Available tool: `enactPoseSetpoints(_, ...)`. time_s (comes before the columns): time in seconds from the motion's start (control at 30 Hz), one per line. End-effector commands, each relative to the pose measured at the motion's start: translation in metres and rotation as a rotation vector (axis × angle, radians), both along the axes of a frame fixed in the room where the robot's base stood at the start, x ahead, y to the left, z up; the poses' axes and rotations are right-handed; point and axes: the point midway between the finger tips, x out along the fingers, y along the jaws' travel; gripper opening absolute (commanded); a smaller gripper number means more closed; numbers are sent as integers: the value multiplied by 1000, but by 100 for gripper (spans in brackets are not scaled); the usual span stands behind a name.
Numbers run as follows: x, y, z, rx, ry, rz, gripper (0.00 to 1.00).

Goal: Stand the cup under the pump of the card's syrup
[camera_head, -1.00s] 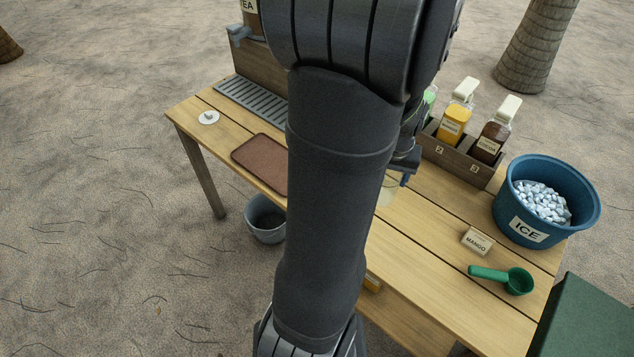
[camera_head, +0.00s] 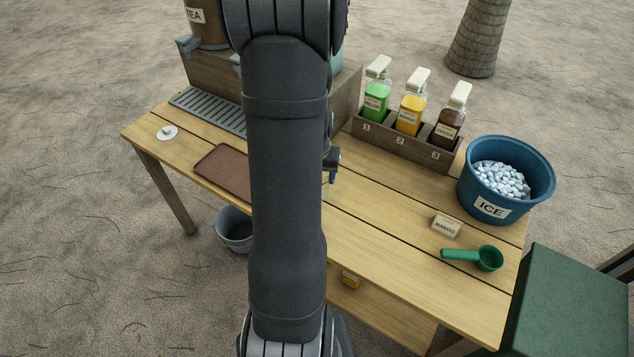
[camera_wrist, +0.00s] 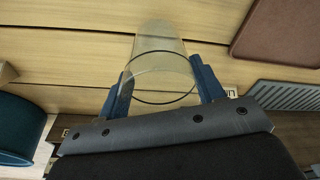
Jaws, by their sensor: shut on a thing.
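My gripper (camera_wrist: 161,92) is shut on a clear cup (camera_wrist: 160,58) in the wrist view, one blue finger on each side of it. Whether the cup touches the table cannot be told. In the head view my arm hides most of the cup and gripper. The card (camera_head: 446,226) reads MANGO and stands on the table near the ice bucket. The syrup rack (camera_head: 405,143) holds three pump bottles: green (camera_head: 376,100) at slot 1, yellow (camera_head: 410,115) at slot 2, dark brown (camera_head: 447,128) at slot 3. The yellow bottle's label is too small to read surely.
A blue ice bucket (camera_head: 474,196) and a green scoop (camera_head: 485,258) are on the right of the table. A brown tray (camera_head: 224,172), drip grate (camera_head: 205,110) and tea dispenser (camera_head: 207,28) are left. Bare tabletop (camera_head: 385,195) lies before the rack.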

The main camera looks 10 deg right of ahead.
Motion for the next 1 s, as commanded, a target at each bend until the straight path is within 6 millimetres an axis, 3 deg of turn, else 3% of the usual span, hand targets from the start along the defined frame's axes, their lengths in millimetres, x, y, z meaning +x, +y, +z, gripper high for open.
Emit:
enactPoseSetpoints(0.23,-1,0,-32,2,5,0,40)
enactPoseSetpoints(0.7,-1,0,-40,1,2,0,40)
enactPoseSetpoints(0.73,-1,0,-39,1,2,0,68)
enactPoseSetpoints(0.8,-1,0,-39,1,2,0,81)
enactPoseSetpoints(1.0,-1,0,-39,0,1,0,83)
